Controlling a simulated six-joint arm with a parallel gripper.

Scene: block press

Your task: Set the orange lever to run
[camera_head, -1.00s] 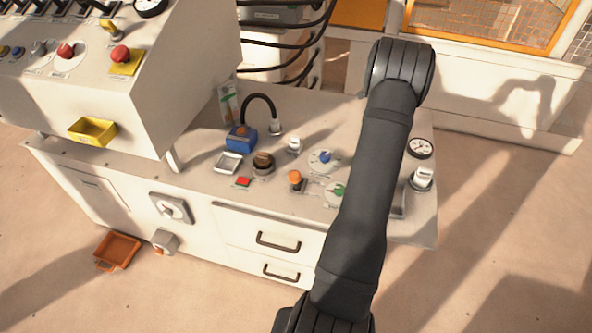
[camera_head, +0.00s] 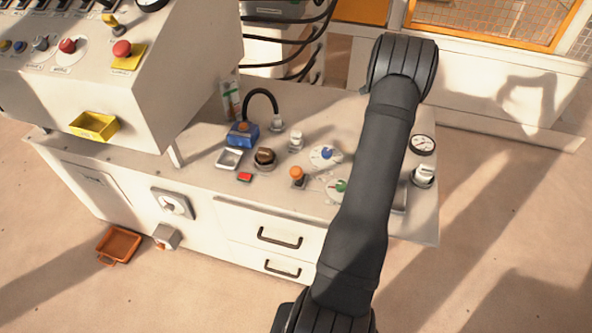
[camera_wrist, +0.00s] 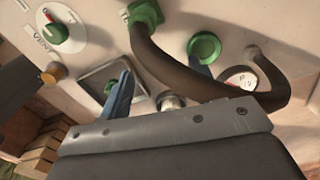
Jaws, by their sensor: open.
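An orange-topped control (camera_head: 297,173) stands upright on the bench top, left of my arm in the head view. It is the orange control I take for the lever; its run mark is too small to read. In the wrist view an orange-brown knob (camera_wrist: 55,72) shows at the left, and I cannot tell whether it is the same part. In the head view my gripper is out of sight.
A dial with a green knob (camera_head: 341,186) and one with a blue knob (camera_head: 325,153) sit close by. A blue box (camera_head: 242,134) with a black hose stands behind. The wrist view shows a vent dial (camera_wrist: 58,33), a curved dark hose (camera_wrist: 165,70) and a gauge (camera_wrist: 239,79).

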